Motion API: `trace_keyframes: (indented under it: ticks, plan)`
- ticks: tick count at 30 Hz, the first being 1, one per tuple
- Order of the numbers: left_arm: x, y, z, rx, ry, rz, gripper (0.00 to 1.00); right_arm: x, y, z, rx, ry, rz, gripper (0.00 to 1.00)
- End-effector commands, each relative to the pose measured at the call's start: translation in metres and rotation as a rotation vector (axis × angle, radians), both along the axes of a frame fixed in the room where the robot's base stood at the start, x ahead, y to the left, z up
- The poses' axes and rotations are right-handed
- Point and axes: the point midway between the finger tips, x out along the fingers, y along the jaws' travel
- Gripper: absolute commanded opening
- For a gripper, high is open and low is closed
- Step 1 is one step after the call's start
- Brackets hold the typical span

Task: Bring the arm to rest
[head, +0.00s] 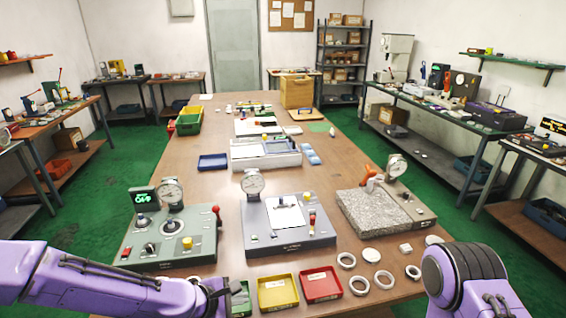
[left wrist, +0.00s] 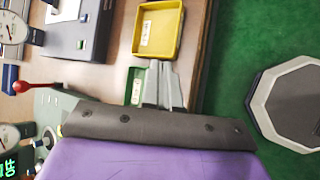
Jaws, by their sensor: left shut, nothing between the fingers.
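My left arm comes in from the left along the table's front edge. Its gripper (head: 232,288) is shut and empty beside the small green tray (head: 240,302). In the left wrist view the closed grey fingers (left wrist: 162,84) show next to the green tray (left wrist: 136,86), with the yellow tray (left wrist: 158,30) beyond. I cannot tell whether the fingers touch the green tray. My right arm (head: 465,275) shows at the lower right; its gripper is out of view. Several pale bearing rings (head: 383,280) lie on the table at the front right.
A green gauge station (head: 170,248), a grey gauge station (head: 290,240) and a granite stand (head: 385,215) stand across the table (head: 190,170). Yellow (head: 278,292) and red (head: 321,285) trays sit near the front edge. Green floor (left wrist: 240,40) lies off the edge.

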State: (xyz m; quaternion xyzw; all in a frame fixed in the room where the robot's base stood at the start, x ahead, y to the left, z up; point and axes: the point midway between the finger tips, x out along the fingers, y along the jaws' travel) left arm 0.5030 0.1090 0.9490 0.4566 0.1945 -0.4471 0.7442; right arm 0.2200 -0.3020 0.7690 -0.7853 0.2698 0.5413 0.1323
Motion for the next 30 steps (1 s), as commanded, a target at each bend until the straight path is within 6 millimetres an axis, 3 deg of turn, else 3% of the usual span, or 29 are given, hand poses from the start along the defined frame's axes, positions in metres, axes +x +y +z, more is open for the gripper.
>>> trace_keyframes:
  ticks: [11,17,23,26,30]
  plan:
    - [0.006,0.020,-0.006,0.179,-0.135,-0.035,0.00,0.000,0.000,0.000,0.000,0.000,0.000,0.43]
    - [-0.022,0.047,-0.053,0.414,-0.162,-0.105,0.00,0.000,0.000,-0.008,0.000,0.000,0.000,0.43]
    - [-0.078,0.082,-0.122,0.682,-0.121,-0.239,0.00,0.000,0.000,-0.023,0.000,0.000,0.000,0.43]
    - [-0.122,0.109,-0.164,0.849,-0.074,-0.354,0.00,0.000,0.000,-0.036,0.000,0.000,0.000,0.43]
    - [-0.205,0.160,-0.222,1.090,0.029,-0.588,0.00,0.000,0.000,-0.062,0.000,0.000,0.000,0.43]
